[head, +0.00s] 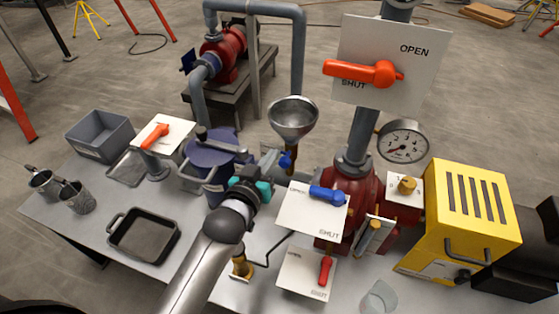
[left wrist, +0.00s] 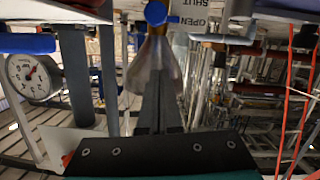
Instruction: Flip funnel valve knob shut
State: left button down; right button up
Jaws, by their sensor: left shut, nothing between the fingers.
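The metal funnel (head: 293,115) stands over the middle of the bench. A small blue knob (head: 287,160) shows below it, partly hidden by my left gripper (head: 270,158). That gripper is shut and empty beside the funnel stem; I cannot tell whether it touches the knob. In the left wrist view, the shut fingers (left wrist: 160,112) point toward the blurred funnel (left wrist: 153,68), with a round blue knob (left wrist: 155,13) at the top edge. An upside-down OPEN/SHUT label (left wrist: 196,40) is near it. The knob's exact setting is unclear. My right gripper is not in view.
Close by stand a blue-handled valve plate (head: 308,222), a red-handled plate (head: 300,284), a dark blue vessel (head: 208,158) and a pressure gauge (head: 403,142). A large orange lever (head: 360,72) is higher up. A yellow box (head: 470,215) stands right.

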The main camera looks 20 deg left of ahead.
aim_at(282, 166)
pick_arm(q)
jog(key=x, duration=0.3)
jog(key=shift+w+d+f+b, duration=0.15)
jog(key=shift+f+b, duration=0.1)
jog(key=shift+f, duration=0.4)
jog(key=shift+w+d+f+b, duration=0.1)
jog(key=shift+f+b, duration=0.1)
jog(key=shift+f, duration=0.5)
jog(key=shift+w+d+f+b, duration=0.15)
jog(key=shift+f+b, duration=0.1)
jog(key=shift+f, duration=0.4)
jog(key=shift+f, duration=0.1)
notch_tip(282, 166, down, 4)
jog(key=shift+r+b, duration=0.2)
jog(key=shift+b, duration=0.9)
jog(key=shift+r, duration=0.15)
